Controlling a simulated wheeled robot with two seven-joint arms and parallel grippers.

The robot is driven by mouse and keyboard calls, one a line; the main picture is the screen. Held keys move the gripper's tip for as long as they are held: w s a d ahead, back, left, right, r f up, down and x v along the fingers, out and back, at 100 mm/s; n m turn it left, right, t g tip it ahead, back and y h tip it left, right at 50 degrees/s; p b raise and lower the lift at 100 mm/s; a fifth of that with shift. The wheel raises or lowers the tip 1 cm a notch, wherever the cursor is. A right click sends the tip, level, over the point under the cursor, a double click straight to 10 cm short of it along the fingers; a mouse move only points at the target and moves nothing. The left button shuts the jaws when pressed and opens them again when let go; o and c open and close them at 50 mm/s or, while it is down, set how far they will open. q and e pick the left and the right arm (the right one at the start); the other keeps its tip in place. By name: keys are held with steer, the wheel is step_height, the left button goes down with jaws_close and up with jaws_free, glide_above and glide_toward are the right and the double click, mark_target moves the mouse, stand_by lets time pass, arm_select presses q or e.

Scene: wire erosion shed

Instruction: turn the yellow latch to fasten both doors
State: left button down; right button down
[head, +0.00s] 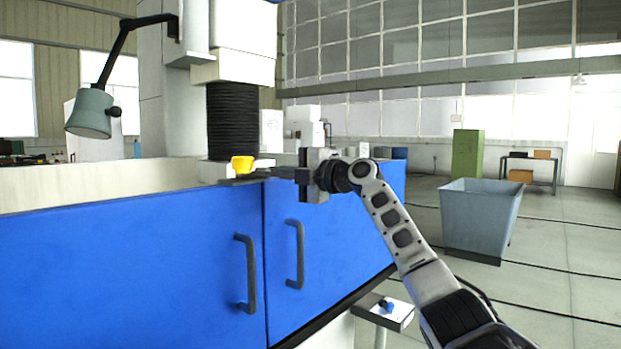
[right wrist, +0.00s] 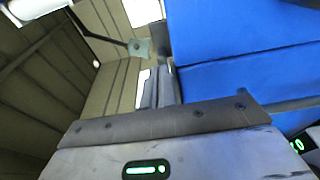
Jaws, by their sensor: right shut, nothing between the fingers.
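The yellow latch (head: 242,163) sits on top of the blue doors' upper edge, just left of the seam; a dark flat piece (head: 243,180) lies below it. The left door (head: 130,270) and right door (head: 335,235) meet at a narrow vertical seam and look about flush. My right gripper (head: 284,173) is shut and empty at the top edge, just right of the latch and apart from its yellow part. In the right wrist view its fingers (right wrist: 157,88) are together beside the blue surface; the latch does not show there. My left gripper is not in view.
Dark handles (head: 246,273) (head: 296,254) stand out from both doors. A black bellows column (head: 232,120) rises behind the latch. A lamp (head: 90,113) hangs at upper left. A grey bin (head: 480,215) and green cabinet (head: 468,153) stand on the floor at right.

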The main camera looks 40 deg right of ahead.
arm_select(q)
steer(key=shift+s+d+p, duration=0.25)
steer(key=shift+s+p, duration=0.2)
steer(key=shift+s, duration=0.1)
arm_select(e)
steer(key=s+d, duration=0.3)
steer(key=d, duration=0.7)
steer(key=shift+s+d, duration=0.2)
steer(key=shift+d, duration=0.2)
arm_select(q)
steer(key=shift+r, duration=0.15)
arm_select(e)
steer(key=shift+f, duration=0.1)
